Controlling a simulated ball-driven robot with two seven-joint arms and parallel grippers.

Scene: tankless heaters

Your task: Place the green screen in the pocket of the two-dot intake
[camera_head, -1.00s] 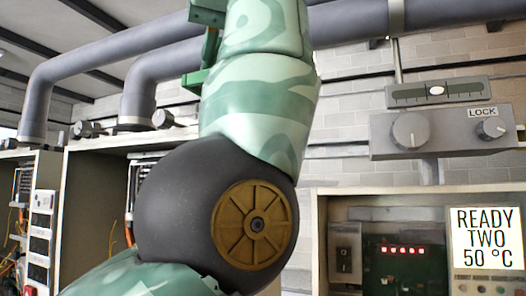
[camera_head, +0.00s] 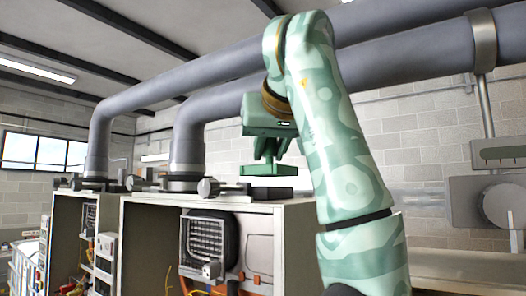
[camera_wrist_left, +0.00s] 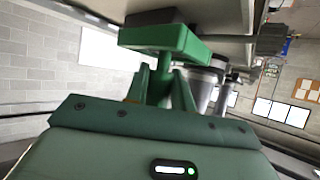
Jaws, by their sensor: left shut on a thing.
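My left gripper (camera_head: 267,158) is shut on the green screen (camera_head: 268,170), a flat green piece. It holds the screen in the air above the top of the open heater cabinet, apart from it as far as I can tell. In the left wrist view the gripper (camera_wrist_left: 162,92) grips the stem below the screen's green block (camera_wrist_left: 170,40). Dark grey fittings with knobs sit on the cabinet tops, one below and left of the screen (camera_head: 207,188) and another further left (camera_head: 133,183). I cannot make out dots or a pocket. My right gripper is not in view.
Thick grey pipes (camera_head: 187,135) rise from the cabinet tops and run across behind my arm. The open heater cabinet (camera_head: 150,235) shows wiring and a fan grille (camera_head: 205,240). A grey control box (camera_head: 490,203) hangs at the right.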

